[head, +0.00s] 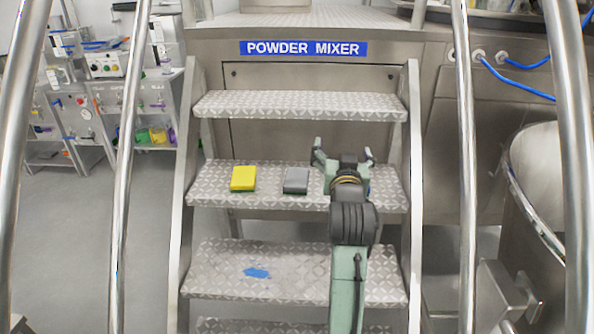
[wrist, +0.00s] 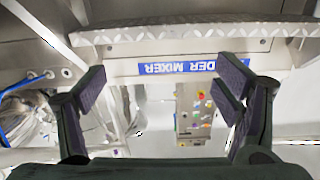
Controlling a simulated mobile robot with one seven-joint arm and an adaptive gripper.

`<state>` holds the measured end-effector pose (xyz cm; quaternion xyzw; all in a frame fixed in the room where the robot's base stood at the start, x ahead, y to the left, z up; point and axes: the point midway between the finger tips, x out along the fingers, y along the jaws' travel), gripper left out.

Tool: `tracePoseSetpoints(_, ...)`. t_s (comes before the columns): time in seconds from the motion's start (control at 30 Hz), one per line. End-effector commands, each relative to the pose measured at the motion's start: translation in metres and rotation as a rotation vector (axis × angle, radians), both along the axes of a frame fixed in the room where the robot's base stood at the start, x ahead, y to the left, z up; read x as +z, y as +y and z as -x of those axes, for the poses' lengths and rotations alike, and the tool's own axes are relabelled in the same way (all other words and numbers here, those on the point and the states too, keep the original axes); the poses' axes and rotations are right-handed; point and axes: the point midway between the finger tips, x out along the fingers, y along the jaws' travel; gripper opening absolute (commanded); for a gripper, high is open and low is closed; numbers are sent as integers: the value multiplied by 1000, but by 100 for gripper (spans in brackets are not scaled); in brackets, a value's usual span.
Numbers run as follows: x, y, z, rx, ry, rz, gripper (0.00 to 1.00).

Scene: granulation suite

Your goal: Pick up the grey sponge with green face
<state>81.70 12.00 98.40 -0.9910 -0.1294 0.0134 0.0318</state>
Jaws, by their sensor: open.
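The grey sponge (head: 296,180) lies flat on the middle visible step of the metal stairs, showing a grey top; I cannot make out its green face. My gripper (head: 343,152) is to the right of the sponge in the head view, with its fingers spread and nothing between them. In the wrist view my gripper (wrist: 163,92) is also open and empty, facing the stairs and the sign, and the sponge is not visible there.
A blue patch (head: 257,272) marks the step below. Metal handrails (head: 468,170) flank the stairs. The upper step (head: 300,104) is clear.

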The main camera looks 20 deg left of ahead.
Motion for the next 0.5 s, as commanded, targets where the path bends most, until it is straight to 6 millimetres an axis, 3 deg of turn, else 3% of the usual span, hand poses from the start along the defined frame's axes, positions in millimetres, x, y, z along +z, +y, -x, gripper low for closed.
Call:
tracePoseSetpoints(0.07, -6, 3, -19, 20, 119, -4, 84)
tracePoseSetpoints(0.2, -18, 40, -34, 104, 280, -1, 84)
tracePoseSetpoints(0.4, -25, 107, -37, 215, 514, 80, 84)
tracePoseSetpoints(0.5, -34, 129, -34, 219, 662, 159, 84)
